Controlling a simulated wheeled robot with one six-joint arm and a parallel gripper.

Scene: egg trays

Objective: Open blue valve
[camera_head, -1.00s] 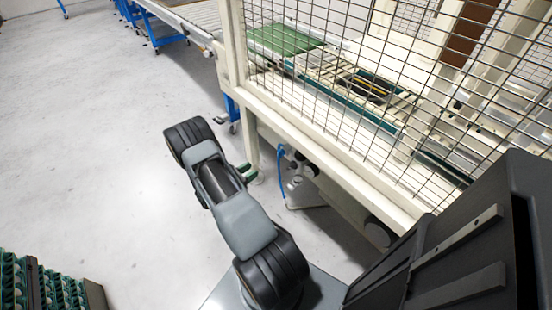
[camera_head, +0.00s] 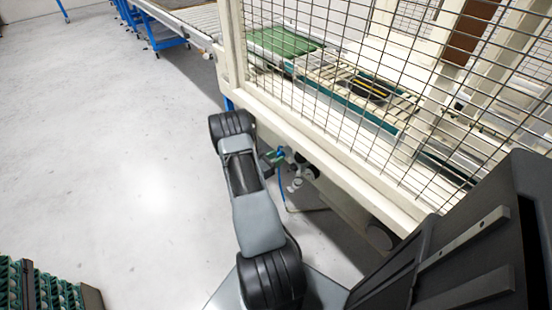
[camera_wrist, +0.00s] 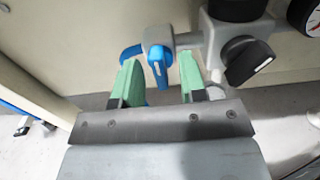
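The blue valve (camera_wrist: 158,58) sits on a grey pipe fitting in the wrist view, its blue handle pointing downward in the picture. My gripper (camera_wrist: 160,80) has two green fingers, spread apart and empty.
A black knob (camera_wrist: 250,62) and a pressure gauge (camera_wrist: 312,18) stand right of the valve. The cream machine frame (camera_head: 330,172) with wire mesh rises above it. Egg trays (camera_head: 45,290) stand at lower left.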

